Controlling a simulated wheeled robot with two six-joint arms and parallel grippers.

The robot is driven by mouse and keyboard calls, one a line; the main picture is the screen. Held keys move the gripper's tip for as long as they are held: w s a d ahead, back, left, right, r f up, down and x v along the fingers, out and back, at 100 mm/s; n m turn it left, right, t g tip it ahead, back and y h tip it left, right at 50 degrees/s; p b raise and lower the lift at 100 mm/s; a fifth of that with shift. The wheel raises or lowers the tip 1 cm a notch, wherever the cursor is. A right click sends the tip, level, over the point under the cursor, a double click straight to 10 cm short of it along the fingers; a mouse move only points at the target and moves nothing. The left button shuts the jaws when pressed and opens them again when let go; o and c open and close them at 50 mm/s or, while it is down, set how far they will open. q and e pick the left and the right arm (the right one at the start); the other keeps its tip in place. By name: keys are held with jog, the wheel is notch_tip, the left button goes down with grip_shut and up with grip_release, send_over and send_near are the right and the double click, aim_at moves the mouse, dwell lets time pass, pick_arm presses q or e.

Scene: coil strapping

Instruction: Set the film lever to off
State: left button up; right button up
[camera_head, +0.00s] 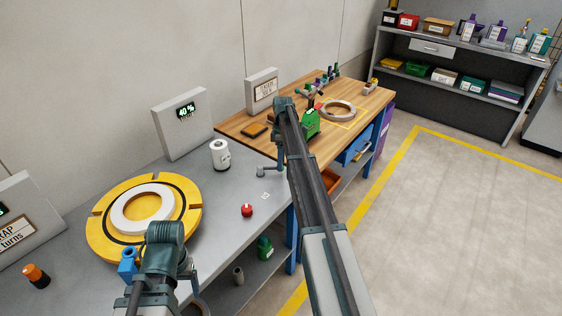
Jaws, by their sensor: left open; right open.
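I cannot tell for sure which part is the film lever. A small grey rod with a rounded end (263,172) shows at the bench edge, left of my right arm, which may hide part of it. A red knob-like piece (247,210) sits on the grey bench (215,225). A yellow turntable (100,223) carries a white ring-shaped coil (125,208). My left arm stands over the turntable's near edge, and my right arm reaches toward the wooden bench. Neither gripper's fingers show, and I see nothing held.
A white cylinder (220,155) stands before a display reading 40 % (186,110). A blue piece (128,262) is beside my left arm. The wooden bench (255,145) holds a green tool (311,124) and another ring (338,111). Clear floor (440,230) lies right.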

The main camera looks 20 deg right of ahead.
notch_tip(320, 180, up, 12)
jog(key=w+d+p, duration=0.1)
jog(key=w+p, duration=0.1)
jog(key=p, duration=0.9)
jog(key=shift+d, duration=0.15)
jog(key=shift+s, duration=0.1)
jog(key=s+a+m+h, duration=0.1)
jog(key=s+a+m, duration=0.1)
jog(key=s+a, duration=0.85)
jog(key=s+a+m, duration=0.1)
jog(key=s+a, duration=0.6)
jog(key=a, duration=0.6)
jog(key=s+a+m, duration=0.1)
jog(key=s+a, duration=0.2)
jog(key=s, duration=0.4)
jog(key=s+a+m+t+h, duration=0.1)
jog(key=s+a+m, duration=0.1)
jog(key=s+a, duration=0.2)
jog(key=s+a+m, duration=0.1)
jog(key=s+a, duration=0.3)
jog(key=s, duration=0.5)
jog(key=shift+s+a+f+t, duration=0.15)
jog(key=shift+s+t, duration=0.15)
jog(key=shift+s, duration=0.05)
